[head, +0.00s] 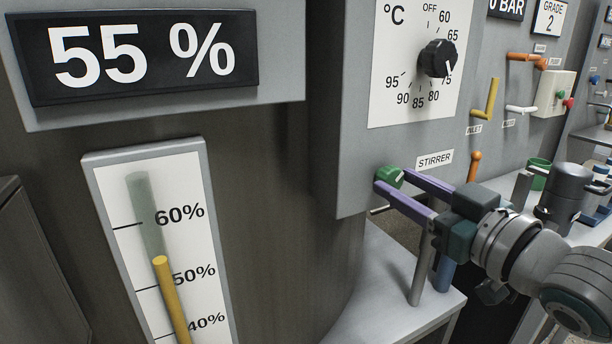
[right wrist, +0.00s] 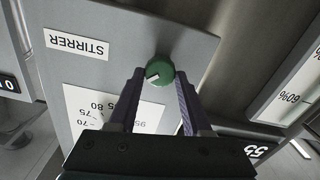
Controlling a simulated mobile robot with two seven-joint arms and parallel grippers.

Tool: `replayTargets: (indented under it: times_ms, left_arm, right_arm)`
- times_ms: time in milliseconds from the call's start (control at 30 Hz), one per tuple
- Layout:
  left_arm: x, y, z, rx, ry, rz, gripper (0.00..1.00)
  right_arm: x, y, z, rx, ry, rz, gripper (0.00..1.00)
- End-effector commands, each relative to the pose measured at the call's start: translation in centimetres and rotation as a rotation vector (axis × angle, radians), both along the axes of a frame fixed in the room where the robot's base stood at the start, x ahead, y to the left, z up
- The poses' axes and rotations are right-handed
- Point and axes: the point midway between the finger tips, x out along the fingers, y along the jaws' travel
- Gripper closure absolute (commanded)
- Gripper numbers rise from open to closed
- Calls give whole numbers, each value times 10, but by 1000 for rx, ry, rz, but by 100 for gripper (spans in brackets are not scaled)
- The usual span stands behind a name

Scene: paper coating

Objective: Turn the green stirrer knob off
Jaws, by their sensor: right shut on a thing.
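The green stirrer knob (head: 390,176) sits on the grey panel, below and left of the STIRRER label (head: 435,160). In the right wrist view the fingers (right wrist: 160,78) reach to the knob's two sides. My left gripper is not in view.
Above the knob is a black temperature dial (head: 437,58) on a white scale. A level gauge (head: 150,240) and a 55 % display (head: 140,55) are at the left. Yellow (head: 486,100) and orange (head: 527,59) valve handles are on the panel at the right. A bench (head: 385,290) lies below.

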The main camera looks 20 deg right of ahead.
Motion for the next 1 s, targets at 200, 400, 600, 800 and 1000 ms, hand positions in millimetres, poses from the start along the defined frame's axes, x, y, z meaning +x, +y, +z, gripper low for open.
replayTargets:
  times_ms: [200,400,600,800,1000]
  left_arm:
    - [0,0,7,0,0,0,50]
    - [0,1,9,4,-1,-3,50]
    - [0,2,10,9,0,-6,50]
    - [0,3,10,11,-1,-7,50]
    - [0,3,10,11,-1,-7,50]
  right_arm:
    - [0,1,2,-202,-18,-1,100]
    - [0,1,1,-392,-33,0,100]
    - [0,2,0,-560,-46,0,100]
    - [0,2,0,-693,-57,0,100]
    - [0,2,0,-776,-64,0,100]
